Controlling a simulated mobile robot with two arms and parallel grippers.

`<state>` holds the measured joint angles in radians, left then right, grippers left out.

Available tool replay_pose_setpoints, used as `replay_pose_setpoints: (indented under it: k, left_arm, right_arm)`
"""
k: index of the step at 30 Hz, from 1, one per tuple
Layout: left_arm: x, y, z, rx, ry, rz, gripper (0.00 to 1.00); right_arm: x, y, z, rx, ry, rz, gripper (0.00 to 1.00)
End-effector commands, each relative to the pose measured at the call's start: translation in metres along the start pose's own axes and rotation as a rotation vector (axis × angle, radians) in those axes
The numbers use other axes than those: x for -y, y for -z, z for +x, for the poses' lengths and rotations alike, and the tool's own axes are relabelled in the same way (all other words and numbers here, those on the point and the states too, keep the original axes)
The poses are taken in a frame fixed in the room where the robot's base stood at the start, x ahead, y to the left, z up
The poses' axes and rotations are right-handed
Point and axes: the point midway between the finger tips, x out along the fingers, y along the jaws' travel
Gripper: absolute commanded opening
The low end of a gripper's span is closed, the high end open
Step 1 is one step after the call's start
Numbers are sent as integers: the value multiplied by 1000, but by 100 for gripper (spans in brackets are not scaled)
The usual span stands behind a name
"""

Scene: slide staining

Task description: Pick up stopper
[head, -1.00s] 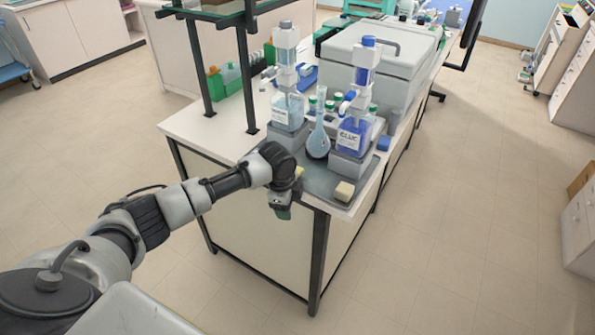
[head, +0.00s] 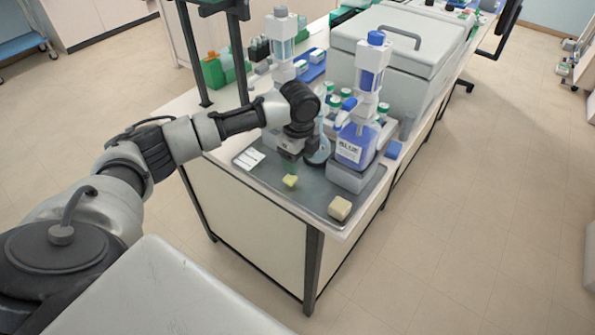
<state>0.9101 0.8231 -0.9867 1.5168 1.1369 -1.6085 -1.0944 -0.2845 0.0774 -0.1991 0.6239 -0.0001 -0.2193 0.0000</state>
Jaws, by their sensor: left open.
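A small yellowish piece (head: 290,181), which looks like the stopper, is on the grey tray (head: 300,200) near the bench's front corner. A larger pale beige block (head: 340,208) lies to its right, near the tray edge. My left gripper (head: 290,160) points down just above and behind the small piece in the picture. It is open, and the picture shows nothing held; its fingers are small and partly dark. A round flask with pale blue liquid (head: 318,150) stands just right of the gripper, partly hidden by my arm. My right gripper is out of view.
A blue-liquid bottle dispenser (head: 355,145) stands on a grey block at the right of the tray. Another dispenser (head: 281,45) is behind my wrist. A white label card (head: 249,159) lies on the tray's left. A large grey box (head: 400,60) stands behind.

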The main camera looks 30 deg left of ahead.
Motion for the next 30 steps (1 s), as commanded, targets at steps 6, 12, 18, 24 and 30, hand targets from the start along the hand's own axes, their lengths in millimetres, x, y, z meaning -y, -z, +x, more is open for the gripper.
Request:
replay_pose_setpoints:
  k: [6,12,18,24,30]
  left_arm:
    - [-4,-3,23,0,-5,-1,62]
    - [-9,-7,54,0,-4,0,62]
    - [-9,-7,66,0,0,1,62]
    - [-9,-7,66,0,0,0,56]
    - [-9,-7,66,0,0,0,25]
  right_arm:
    - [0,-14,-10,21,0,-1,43]
    - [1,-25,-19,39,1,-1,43]
    - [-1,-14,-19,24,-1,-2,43]
    - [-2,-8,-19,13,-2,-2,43]
    - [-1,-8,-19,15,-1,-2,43]
